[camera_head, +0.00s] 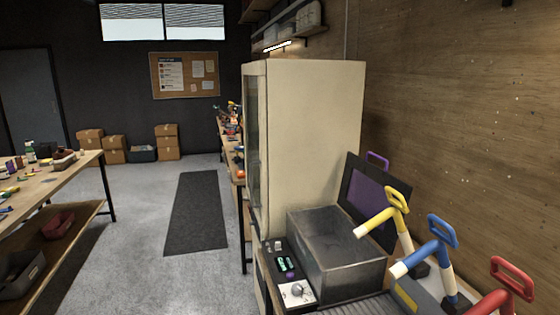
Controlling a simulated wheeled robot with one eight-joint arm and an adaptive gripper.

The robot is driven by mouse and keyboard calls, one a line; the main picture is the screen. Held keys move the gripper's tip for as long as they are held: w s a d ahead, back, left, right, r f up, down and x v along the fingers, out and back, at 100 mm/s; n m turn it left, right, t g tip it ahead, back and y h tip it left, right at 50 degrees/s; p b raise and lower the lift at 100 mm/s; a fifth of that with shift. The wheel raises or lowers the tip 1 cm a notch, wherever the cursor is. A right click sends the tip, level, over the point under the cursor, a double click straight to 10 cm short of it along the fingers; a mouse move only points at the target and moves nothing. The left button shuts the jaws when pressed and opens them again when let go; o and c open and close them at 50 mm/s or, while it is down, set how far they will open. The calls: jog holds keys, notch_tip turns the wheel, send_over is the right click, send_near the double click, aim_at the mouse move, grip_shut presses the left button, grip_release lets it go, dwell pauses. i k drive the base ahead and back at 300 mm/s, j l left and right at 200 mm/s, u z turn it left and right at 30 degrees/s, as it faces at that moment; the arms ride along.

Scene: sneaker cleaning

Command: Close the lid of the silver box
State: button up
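The silver box (338,268) stands at the lower right in the head view, with its top open and its grey inside showing. Its lid (368,196) stands raised at the back right edge of the box. The lid is a dark panel with a purple inner face and a purple handle (377,159) at its top. The yellow handle in front covers part of the lid. My gripper is not in view.
Yellow (397,199), blue (443,230) and red (511,279) handles stand right of the box. A black control panel (279,259) with a knob lies to its left. A tall cream cabinet (312,140) stands behind. Open floor with a dark mat (197,213) lies left.

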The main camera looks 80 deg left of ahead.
aim_at(359, 197)
jog(key=u, duration=2.1)
jog(key=i+j+u, duration=0.1)
jog(key=i+j, duration=0.05)
